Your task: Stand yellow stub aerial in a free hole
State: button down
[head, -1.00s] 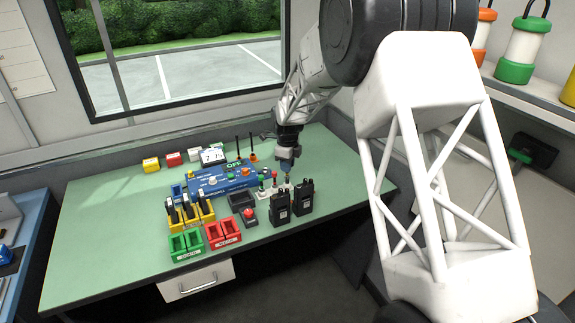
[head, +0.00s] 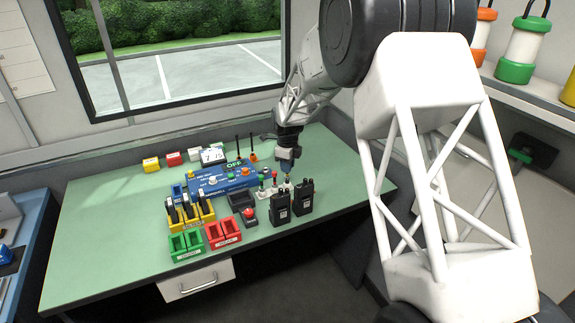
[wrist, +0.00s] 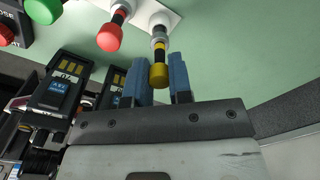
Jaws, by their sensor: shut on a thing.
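The yellow stub aerial (wrist: 159,73) has a yellow rounded end, a black band and a grey foot. My gripper (wrist: 158,72) has blue fingers on either side of it and is shut on it. In the wrist view its grey foot points at the white holder (wrist: 171,22) and overlaps it there; I cannot tell whether it is inside a hole. A red-capped aerial (wrist: 108,38) stands in the holder beside it, with a green-capped one (wrist: 42,9) further left. In the head view my gripper (head: 287,167) is over the right end of the holder, and the yellow aerial is hardly visible.
Two black radios (head: 280,207) (head: 304,196) stand just in front of the holder, close to my gripper. A red button box (head: 249,216), green trays (head: 186,246) and red trays (head: 223,233) lie to the left. The blue console (head: 220,180) is behind them. The bench's left side is clear.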

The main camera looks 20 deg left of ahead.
jog(key=shift+f, duration=1.15)
dwell(0.4)
jog(key=c, duration=0.6)
grip_release()
jog(key=shift+r, duration=0.1)
jog(key=shift+r, duration=3.45)
